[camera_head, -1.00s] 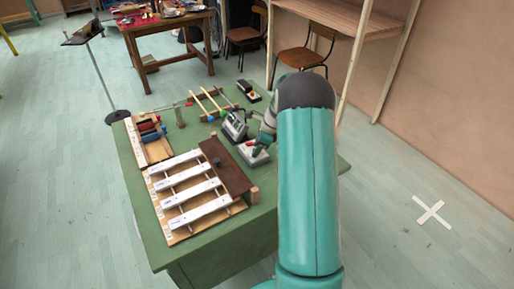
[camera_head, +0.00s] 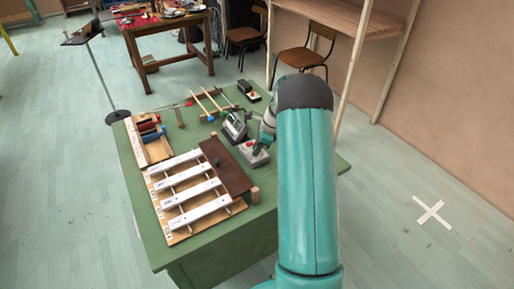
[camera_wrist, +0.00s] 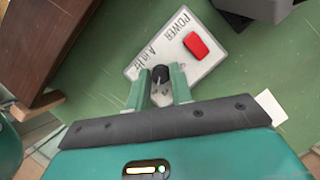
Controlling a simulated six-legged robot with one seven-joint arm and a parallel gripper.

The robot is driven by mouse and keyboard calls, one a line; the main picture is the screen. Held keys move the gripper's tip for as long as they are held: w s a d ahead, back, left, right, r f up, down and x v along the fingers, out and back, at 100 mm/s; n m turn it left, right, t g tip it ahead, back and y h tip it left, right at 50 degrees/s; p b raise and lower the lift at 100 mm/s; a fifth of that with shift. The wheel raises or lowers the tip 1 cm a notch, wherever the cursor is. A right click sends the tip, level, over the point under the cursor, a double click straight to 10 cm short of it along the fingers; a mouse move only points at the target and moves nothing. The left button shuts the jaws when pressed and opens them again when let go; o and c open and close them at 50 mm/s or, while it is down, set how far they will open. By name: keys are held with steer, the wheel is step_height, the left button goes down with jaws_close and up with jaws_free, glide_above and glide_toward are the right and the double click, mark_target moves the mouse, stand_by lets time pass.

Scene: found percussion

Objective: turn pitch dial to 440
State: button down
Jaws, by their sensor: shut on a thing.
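A light grey box (camera_head: 247,156) sits near the right edge of the green table, partly covered by my arm. In the wrist view the box (camera_wrist: 146,60) carries a red switch (camera_wrist: 196,45) and the printed words POWER and A in Hz. The small black pitch dial (camera_wrist: 160,72) stands on it. My gripper (camera_wrist: 159,78) has its two green fingers on either side of the dial and is shut on it. In the head view my gripper (camera_head: 261,148) reaches down over the box. No pointer or set number on the dial is readable.
A grey device (camera_head: 234,126) stands just behind the box. White metal bars (camera_head: 195,190) on a wooden frame and a brown board (camera_head: 226,168) lie to the left. Rolls in a wooden tray (camera_head: 140,140) are further left. The green table (camera_head: 215,255) is bare at its front.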

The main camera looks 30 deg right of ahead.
steer(key=n+g, duration=0.1)
steer(key=n, duration=0.2)
steer(key=n+g, duration=0.1)
steer(key=n, duration=0.1)
steer(key=shift+w+d+n+y, duration=0.1)
steer(key=shift+w+n+y, duration=0.05)
steer(key=shift+n+y, duration=0.25)
steer(key=n+g, duration=0.2)
steer(key=n, duration=0.3)
steer(key=shift+w, duration=0.1)
stand_by(0.3)
steer(key=c, duration=1.2)
jaws_free()
steer(key=shift+c, duration=0.2)
steer(key=v, duration=1.4)
steer(key=shift+w, duration=0.2)
